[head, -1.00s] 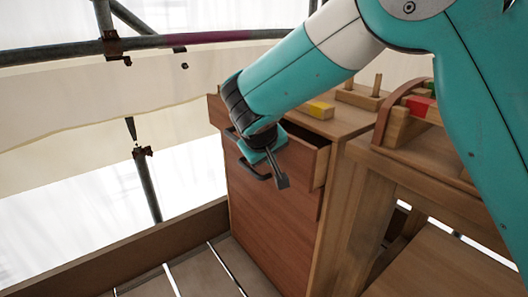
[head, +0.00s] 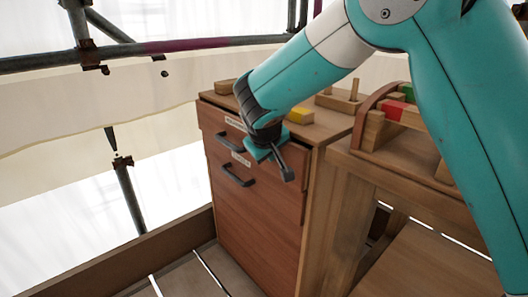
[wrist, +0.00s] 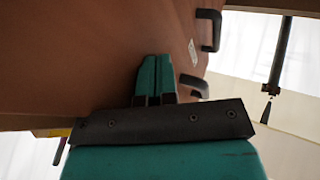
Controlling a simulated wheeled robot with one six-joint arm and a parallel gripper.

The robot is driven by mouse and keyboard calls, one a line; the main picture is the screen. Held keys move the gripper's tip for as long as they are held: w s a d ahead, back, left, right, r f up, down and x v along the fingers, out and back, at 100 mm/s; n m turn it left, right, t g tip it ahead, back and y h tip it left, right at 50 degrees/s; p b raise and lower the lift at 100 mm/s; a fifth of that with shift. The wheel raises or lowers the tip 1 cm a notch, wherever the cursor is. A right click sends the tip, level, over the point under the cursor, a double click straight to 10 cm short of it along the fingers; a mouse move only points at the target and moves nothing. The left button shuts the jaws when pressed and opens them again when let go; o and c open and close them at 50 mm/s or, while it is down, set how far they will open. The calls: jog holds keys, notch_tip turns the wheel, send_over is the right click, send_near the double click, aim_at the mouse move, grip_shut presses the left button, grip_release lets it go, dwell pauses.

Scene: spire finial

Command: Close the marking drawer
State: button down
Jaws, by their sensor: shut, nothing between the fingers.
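The wooden cabinet (head: 255,220) has a top drawer (head: 212,122) with a dark handle (head: 230,143) and a small label too blurred to read surely. My gripper (head: 285,170) is shut and empty, at the right part of the top drawer's front. In the wrist view its fingers (wrist: 155,78) point at the brown front, close to it; contact cannot be told.
A yellow block (head: 299,116) and a pegged wooden piece (head: 340,103) lie on the cabinet top. A wooden table (head: 345,160) with a rack of coloured blocks (head: 398,112) stands at right. A low wooden board (head: 130,258) and scaffold poles (head: 128,195) are at left.

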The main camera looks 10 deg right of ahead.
jog(key=shift+a, duration=0.1)
jog(key=s+a+r+p, duration=0.3)
jog(key=s+a+r, duration=0.3)
jog(key=s+r, duration=0.15)
jog(key=s+d+r+n+g+y, duration=0.1)
jog(key=s+d+n+g+y, duration=0.2)
jog(key=s, duration=1.1)
jog(key=s+d+r+g+y, duration=0.1)
jog(key=s+g+y, duration=0.3)
jog(key=s, duration=1)
notch_tip(320, 180, up, 24)
jog(key=p, duration=2.4)
jog(key=shift+s+a+r, duration=0.15)
jog(key=shift+s+r, duration=0.05)
